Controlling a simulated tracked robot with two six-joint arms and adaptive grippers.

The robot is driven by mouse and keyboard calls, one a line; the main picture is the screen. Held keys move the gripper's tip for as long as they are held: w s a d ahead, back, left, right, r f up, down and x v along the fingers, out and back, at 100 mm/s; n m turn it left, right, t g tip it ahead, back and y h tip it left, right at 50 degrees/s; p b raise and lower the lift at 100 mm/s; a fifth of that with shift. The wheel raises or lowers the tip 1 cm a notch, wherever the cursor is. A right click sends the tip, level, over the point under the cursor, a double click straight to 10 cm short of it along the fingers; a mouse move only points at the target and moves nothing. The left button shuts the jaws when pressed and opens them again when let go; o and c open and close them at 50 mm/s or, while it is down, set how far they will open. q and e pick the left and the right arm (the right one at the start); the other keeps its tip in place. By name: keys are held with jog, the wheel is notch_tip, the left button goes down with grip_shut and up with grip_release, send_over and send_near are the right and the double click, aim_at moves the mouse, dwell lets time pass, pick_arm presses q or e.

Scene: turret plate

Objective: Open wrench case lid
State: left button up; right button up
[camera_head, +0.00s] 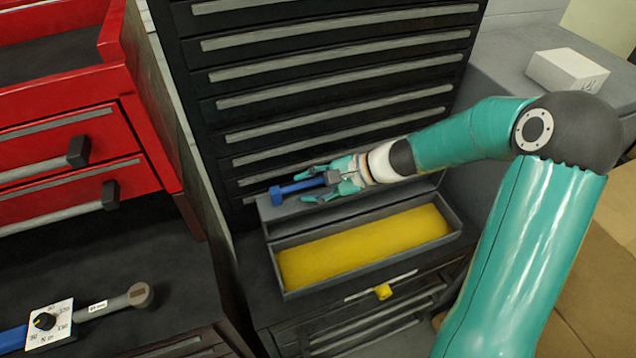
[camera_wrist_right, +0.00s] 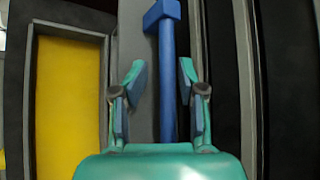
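The wrench case (camera_head: 455,236) is a long grey box with a yellow bed inside. It stands on the dark cabinet, and its inside is in plain view. A grey panel along its back edge, seemingly the lid (camera_head: 268,212), is raised; part of it is hidden by my right arm. A blue bar (camera_head: 300,186) with a block at its end lies along this panel. My right gripper (camera_head: 325,184) is at the bar. In the right wrist view the bar (camera_wrist_right: 168,80) runs between the two spread fingers (camera_wrist_right: 160,85), with a gap on the left. My left gripper is out of view.
A black drawer stack (camera_head: 330,75) stands close behind the case. A red drawer cabinet (camera_head: 70,150) is at left. A white box (camera_head: 567,70) sits on a grey surface at upper right.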

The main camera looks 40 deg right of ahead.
jog(key=v, duration=1.2)
jog(key=shift+a, duration=0.1)
jog(key=shift+c, duration=0.3)
